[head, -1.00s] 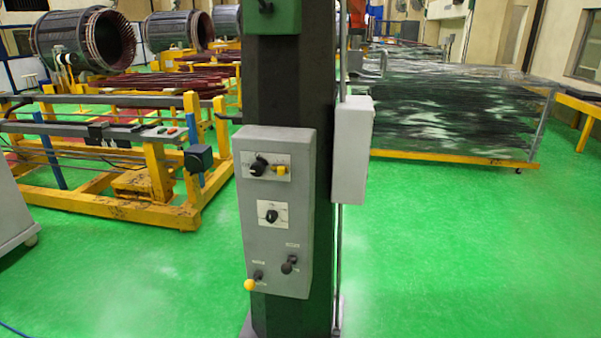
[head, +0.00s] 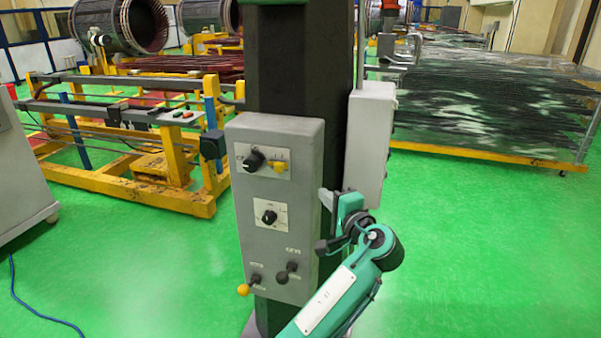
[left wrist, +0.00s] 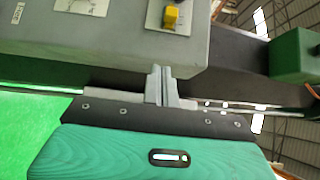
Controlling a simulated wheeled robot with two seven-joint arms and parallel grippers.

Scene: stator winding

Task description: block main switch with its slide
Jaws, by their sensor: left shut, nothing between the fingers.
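The grey control box (head: 240,210) is fixed on the dark column. The main switch (head: 254,160), a black rotary knob on a pale plate, is near its top. The yellow slide (head: 279,167) sits just right of the knob. In the left wrist view the yellow slide (left wrist: 170,18) shows at the top edge; the knob is not seen clearly there. My left gripper (head: 326,198) is beside the box's right edge, lower than the slide and apart from it. Its fingers (left wrist: 160,85) are shut and empty. My right gripper is not in view.
A second black knob (head: 269,217) and two small levers, one yellow-tipped (head: 244,290), are lower on the box. A pale side box (head: 370,145) stands close behind my left gripper. Green floor (head: 470,260) is open at the right.

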